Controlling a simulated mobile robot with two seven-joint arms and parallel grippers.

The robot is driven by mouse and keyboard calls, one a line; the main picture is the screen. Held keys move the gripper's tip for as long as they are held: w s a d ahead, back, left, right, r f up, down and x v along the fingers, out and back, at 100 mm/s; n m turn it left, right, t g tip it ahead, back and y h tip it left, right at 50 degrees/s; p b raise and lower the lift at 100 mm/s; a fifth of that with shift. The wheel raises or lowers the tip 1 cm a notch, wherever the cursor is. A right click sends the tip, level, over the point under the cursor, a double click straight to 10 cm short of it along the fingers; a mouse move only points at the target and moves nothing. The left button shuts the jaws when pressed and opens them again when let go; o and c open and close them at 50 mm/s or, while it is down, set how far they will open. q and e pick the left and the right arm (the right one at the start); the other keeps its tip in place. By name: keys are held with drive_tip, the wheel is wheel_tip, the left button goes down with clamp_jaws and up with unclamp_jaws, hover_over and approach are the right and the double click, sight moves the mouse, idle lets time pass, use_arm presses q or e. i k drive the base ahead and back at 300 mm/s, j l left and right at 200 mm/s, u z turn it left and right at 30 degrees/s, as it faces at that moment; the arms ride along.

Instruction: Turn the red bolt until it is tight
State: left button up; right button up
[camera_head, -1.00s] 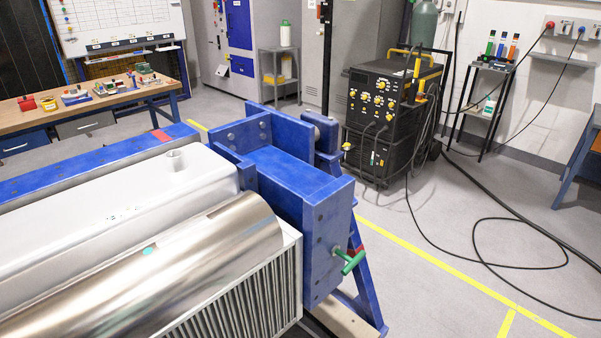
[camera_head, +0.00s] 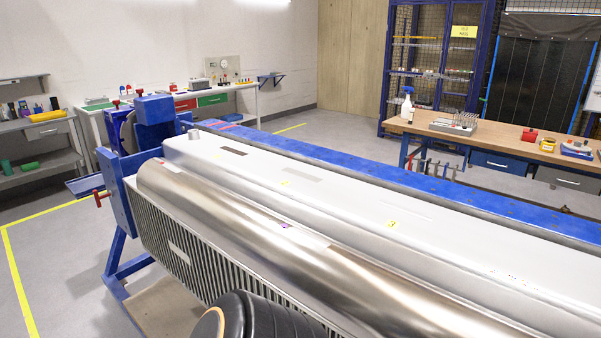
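The red bolt (camera_head: 100,198) is a small T-handled bolt. It sticks out of the blue end plate (camera_head: 117,194) at the left end of the rotary jig. From this view I cannot tell how tight it is. The jig holds a long white and shiny metal workpiece (camera_head: 235,210) with a finned side. Neither of my grippers is in view. A black rounded arm part of mine shows at the bottom edge, in front of the workpiece.
Open grey floor (camera_head: 60,260) with a yellow line lies left of the jig. A bench (camera_head: 210,100) and a grey shelf (camera_head: 40,150) stand behind it. A wooden workbench (camera_head: 500,143) with a spray bottle (camera_head: 407,104) is beyond the blue beam at right.

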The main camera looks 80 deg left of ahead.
sight(98, 198)
drive_tip(key=u, duration=3.8)
drive_tip(key=z, duration=0.45)
drive_tip(key=i+j+z, duration=0.25)
drive_tip(key=z, duration=0.2)
drive_tip(key=i+j+z, duration=0.15)
drive_tip(key=j+z, duration=0.3)
drive_tip(key=i+j+z, duration=0.15)
drive_tip(key=j, duration=0.25)
drive_tip(key=i+j+z, duration=0.2)
drive_tip(key=j, duration=0.2)
drive_tip(key=k, duration=0.1)
